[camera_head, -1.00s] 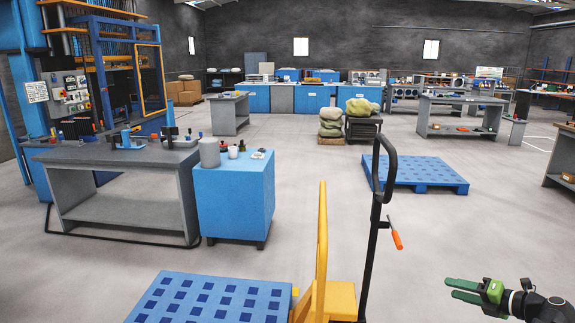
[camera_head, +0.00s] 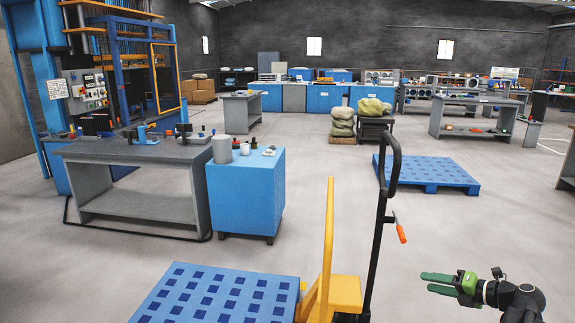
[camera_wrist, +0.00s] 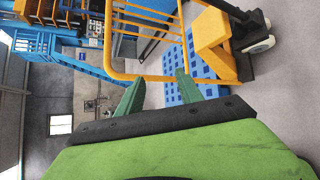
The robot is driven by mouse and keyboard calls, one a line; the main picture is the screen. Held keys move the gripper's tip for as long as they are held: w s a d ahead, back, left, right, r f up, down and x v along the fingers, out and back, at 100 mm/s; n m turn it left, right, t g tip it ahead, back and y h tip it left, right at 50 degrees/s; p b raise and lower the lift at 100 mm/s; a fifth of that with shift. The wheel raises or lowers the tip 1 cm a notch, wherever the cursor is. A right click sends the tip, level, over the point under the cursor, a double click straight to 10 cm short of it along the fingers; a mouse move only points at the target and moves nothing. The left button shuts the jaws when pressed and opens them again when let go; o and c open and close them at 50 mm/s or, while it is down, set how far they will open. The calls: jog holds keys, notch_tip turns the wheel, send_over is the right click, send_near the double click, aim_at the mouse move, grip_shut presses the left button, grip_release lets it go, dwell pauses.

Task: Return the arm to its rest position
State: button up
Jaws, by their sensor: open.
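My gripper (camera_head: 440,284) is at the lower right of the head view, with green fingers pointing left. It is held in free air over the grey floor and touches nothing. In the wrist view, the two green fingers of my gripper (camera_wrist: 158,90) stand apart with nothing between them. Past the fingertips in that view, turned sideways, are the yellow frame (camera_wrist: 150,76) and the blue pallet (camera_wrist: 188,92).
A yellow pallet truck (camera_head: 345,292) with a black handle (camera_head: 384,200) stands left of my gripper, by a blue pallet (camera_head: 215,297). A blue cabinet (camera_head: 246,190) and grey workbench (camera_head: 140,152) stand further left. Another blue pallet (camera_head: 425,172) lies beyond.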

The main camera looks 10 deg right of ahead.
jog(key=w+a+f+n+g+y, duration=0.25)
jog(key=w+a+n, duration=0.2)
jog(key=a, duration=0.95)
jog(key=w+a+f+n+g+y, duration=0.1)
jog(key=w+a+f+n+g, duration=0.15)
jog(key=w+a, duration=0.75)
jog(key=s+a+f+n+g+h, duration=0.1)
jog(key=s+a+f+n+g, duration=0.3)
jog(key=a, duration=0.6)
jog(key=s+a+f+n+g+h, duration=0.1)
jog(key=s+a+n+h, duration=0.1)
jog(key=a+n, duration=0.7)
jog(key=s+a+f+n+g+h, duration=0.2)
jog(key=s+a+f+n+h, duration=0.25)
jog(key=n, duration=0.75)
jog(key=s+d+n+h, duration=0.1)
jog(key=d+n+h, duration=0.1)
jog(key=d+n, duration=0.65)
notch_tip(320, 180, up, 14)
jog(key=a+n+p, duration=0.2)
jog(key=p, duration=1.2)
jog(key=shift+s+a+n, duration=0.2)
jog(key=shift+a+n, duration=0.1)
jog(key=shift+n, duration=0.05)
